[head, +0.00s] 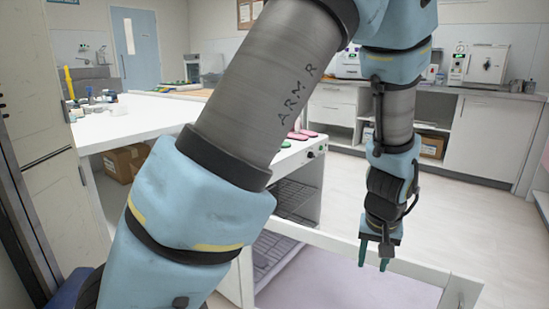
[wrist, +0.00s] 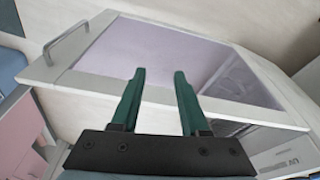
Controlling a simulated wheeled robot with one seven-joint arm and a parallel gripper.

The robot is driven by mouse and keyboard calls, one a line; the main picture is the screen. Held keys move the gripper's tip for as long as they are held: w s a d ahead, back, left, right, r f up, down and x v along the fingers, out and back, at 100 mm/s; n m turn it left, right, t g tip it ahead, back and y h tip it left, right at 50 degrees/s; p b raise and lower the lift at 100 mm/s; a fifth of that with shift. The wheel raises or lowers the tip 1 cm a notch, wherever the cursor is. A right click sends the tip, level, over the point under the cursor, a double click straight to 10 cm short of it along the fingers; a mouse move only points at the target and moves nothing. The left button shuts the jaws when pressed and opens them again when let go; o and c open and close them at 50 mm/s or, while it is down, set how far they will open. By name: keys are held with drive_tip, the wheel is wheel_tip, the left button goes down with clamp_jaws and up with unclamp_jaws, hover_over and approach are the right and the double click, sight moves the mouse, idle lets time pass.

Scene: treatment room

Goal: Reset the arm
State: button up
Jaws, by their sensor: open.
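My gripper (head: 373,256) hangs pointing down at the right of the head view, at the end of my bent arm. Its two green fingers are apart with nothing between them, as the wrist view (wrist: 159,76) also shows. The fingers look clear of the drawer floor.
A white counter (head: 135,122) with small items stands at left, with cardboard boxes (head: 125,160) below. A white cabinet (head: 490,135) carrying appliances (head: 480,64) runs along the back right. Pale floor (head: 455,210) is open at right. A blue door (head: 137,38) is far back.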

drive_tip(key=w+a+r+n, duration=0.1)
drive_tip(key=w+a+r, duration=0.2)
drive_tip(key=a, duration=0.6)
drive_tip(key=w+a+r+n, duration=0.1)
drive_tip(key=w+a+r, duration=0.15)
drive_tip(key=a, duration=0.65)
drive_tip(key=s+a+r+n, duration=0.2)
drive_tip(key=a+r, duration=0.1)
drive_tip(key=a, duration=1.2)
drive_tip(key=w+d+p+v, duration=0.1)
drive_tip(key=w+p+v, duration=0.1)
drive_tip(key=p+v, duration=0.8)
drive_tip(key=w+r+p+v, duration=0.1)
drive_tip(key=w+p+v, duration=0.1)
drive_tip(key=p+v, duration=0.8)
drive_tip(key=shift+d+r+g+y+p, duration=0.3)
drive_tip(key=shift+d+y+p, duration=0.1)
drive_tip(key=shift+d+p, duration=0.3)
